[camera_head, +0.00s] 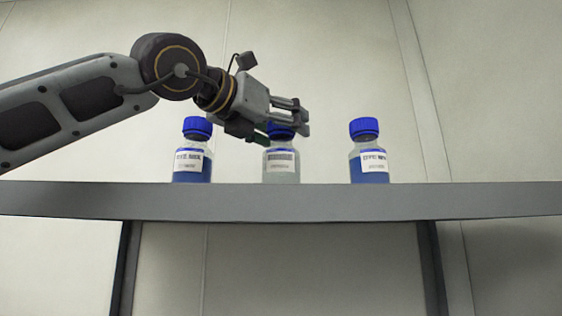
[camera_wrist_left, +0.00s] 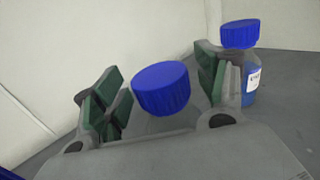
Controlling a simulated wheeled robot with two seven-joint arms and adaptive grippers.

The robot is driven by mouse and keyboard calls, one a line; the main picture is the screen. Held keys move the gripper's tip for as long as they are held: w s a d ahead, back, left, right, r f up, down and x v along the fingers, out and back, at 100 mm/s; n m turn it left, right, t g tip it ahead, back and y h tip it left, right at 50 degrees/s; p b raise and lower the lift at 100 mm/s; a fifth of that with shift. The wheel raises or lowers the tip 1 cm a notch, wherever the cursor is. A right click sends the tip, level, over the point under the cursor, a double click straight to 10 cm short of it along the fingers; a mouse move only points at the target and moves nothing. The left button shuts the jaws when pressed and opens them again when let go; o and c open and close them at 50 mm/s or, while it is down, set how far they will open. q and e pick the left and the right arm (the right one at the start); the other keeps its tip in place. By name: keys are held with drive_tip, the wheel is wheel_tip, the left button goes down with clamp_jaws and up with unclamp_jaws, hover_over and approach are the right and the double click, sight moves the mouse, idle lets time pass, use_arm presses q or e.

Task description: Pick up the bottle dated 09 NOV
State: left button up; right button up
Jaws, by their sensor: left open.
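Three bottles with blue caps stand upright in a row on a grey shelf (camera_head: 300,203). The left bottle (camera_head: 191,166) and the right bottle (camera_head: 371,168) hold blue liquid; the middle bottle (camera_head: 281,168) looks pale or clear. Each has a white label, but the dates are too small and blurred to read. My left gripper (camera_head: 284,122) is open at the middle bottle's cap, partly hiding it. In the left wrist view that blue cap (camera_wrist_left: 163,90) shows between the two green-padded fingers, with no clear grip on it. My right gripper is not in view.
In the left wrist view a blue-filled bottle (camera_wrist_left: 240,60) stands just beyond the right-hand finger, partly hidden by it. A pale wall (camera_head: 480,110) stands behind the shelf. The shelf shows bare gaps between the bottles and at both ends.

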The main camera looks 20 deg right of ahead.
use_arm(q)
clamp_jaws()
drive_tip(key=shift+r, duration=0.1)
idle(0.3)
drive_tip(key=shift+r, duration=0.1)
drive_tip(key=shift+r+p, duration=0.35)
drive_tip(key=shift+r, duration=4.5)
